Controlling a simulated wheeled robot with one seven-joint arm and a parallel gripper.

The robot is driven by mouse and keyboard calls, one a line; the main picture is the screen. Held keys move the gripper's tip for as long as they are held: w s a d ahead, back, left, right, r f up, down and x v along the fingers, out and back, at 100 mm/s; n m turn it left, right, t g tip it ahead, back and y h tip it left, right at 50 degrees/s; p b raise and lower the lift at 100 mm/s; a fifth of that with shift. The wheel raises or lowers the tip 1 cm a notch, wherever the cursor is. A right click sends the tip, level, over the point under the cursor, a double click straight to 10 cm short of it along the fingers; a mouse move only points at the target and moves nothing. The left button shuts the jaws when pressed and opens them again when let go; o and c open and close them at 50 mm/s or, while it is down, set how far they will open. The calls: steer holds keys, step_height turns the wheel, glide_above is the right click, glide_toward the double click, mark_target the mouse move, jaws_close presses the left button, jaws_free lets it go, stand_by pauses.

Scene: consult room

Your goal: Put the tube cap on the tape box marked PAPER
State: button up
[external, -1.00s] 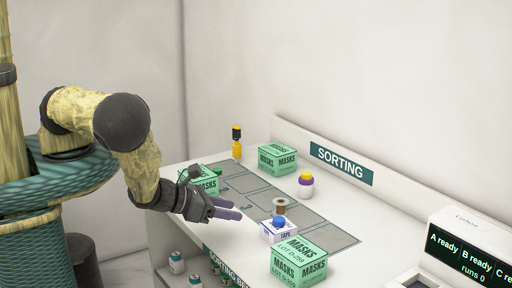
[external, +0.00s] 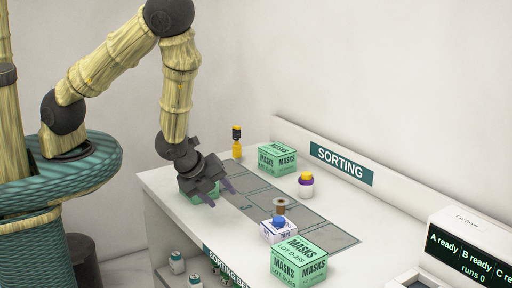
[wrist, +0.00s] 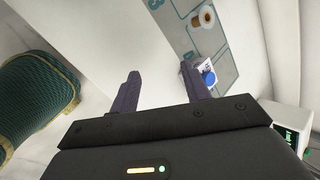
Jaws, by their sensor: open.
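A blue tube cap (external: 279,222) sits on top of a small white tape box (external: 271,233) with dark lettering, on the sorting counter. Whether the box reads PAPER is too small to tell. The cap (wrist: 208,78) and part of the white box (wrist: 208,65) also show in the wrist view, just beyond the right finger. My gripper (external: 222,197) is open and empty, above the counter to the left of the box and apart from it. Its two spread fingers (wrist: 160,77) have only bare counter between them in the wrist view.
A spool (external: 279,207) stands right behind the tape box, and a green masks box (external: 299,262) stands close in front. Another masks box (external: 277,159), a purple-and-yellow capped jar (external: 306,186) and an orange bottle (external: 237,145) stand farther back. A green box is partly hidden beneath my gripper.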

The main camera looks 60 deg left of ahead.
steer(key=s+a+r+n+g, duration=0.2)
steer(key=a+r+n, duration=0.6)
steer(key=n, duration=0.3)
steer(key=s+a+r+n+g+h, duration=0.1)
steer(key=s+a+r+n+g, duration=0.1)
steer(key=a+r+n, duration=0.6)
step_height(320, 180, up, 3)
steer(key=n, duration=0.3)
steer(key=shift+s+a+f+g, duration=0.15)
steer(key=shift+f+g, duration=0.05)
steer(key=shift+g, duration=0.2)
